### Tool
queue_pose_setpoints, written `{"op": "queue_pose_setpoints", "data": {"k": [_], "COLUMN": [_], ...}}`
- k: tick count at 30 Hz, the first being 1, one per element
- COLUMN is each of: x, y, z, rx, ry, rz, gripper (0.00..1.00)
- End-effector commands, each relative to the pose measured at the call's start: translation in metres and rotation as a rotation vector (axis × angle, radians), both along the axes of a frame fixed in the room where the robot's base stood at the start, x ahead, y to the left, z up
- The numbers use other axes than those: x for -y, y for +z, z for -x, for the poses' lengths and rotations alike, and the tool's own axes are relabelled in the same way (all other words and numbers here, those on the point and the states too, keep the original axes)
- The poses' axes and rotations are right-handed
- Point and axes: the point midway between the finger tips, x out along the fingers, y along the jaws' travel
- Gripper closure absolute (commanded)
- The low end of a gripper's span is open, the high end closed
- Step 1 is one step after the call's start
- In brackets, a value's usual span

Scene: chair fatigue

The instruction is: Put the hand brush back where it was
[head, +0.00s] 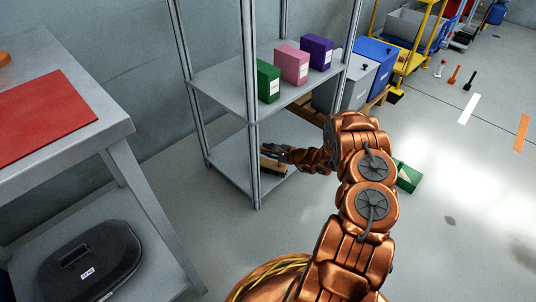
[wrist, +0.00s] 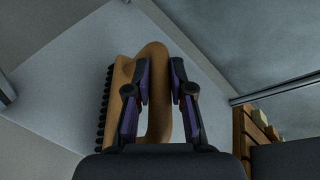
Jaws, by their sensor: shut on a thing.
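The hand brush (wrist: 152,62) has a tan wooden body and dark bristles along its left side in the wrist view. My gripper (wrist: 160,72) is shut on its body, one finger on either side. In the head view the brush (head: 270,164) is at the lower shelf of the grey metal rack (head: 232,160), with my gripper (head: 283,153) reaching in from the right. The shelf surface shows behind the brush in the wrist view. I cannot tell whether the brush touches the shelf.
Green, pink (head: 291,65) and purple boxes stand on the upper shelf. A rack post (head: 251,120) rises just left of my gripper. A green box (head: 407,176) lies on the floor right of my arm. A table (head: 112,130) stands at left.

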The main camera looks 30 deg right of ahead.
Motion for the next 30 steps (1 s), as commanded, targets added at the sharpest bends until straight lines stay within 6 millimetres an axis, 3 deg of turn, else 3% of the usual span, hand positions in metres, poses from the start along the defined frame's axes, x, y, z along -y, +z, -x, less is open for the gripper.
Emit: {"op": "queue_pose_setpoints", "data": {"k": [3,14,15,21,30], "x": [-0.0008,-0.0013,-0.0011,-0.0011,-0.0009], "y": [-0.0123,-0.013,-0.0137,-0.0136,-0.0135], "z": [-0.0008,-0.001,-0.0009,-0.0008,-0.0007], "rx": [0.003,0.002,0.001,0.001,0.001], "ry": [0.001,0.002,0.001,0.001,0.001], "rz": [-0.001,-0.002,-0.001,-0.001,-0.001], "gripper": [1.0,1.0,0.76,0.55,0.53]}}
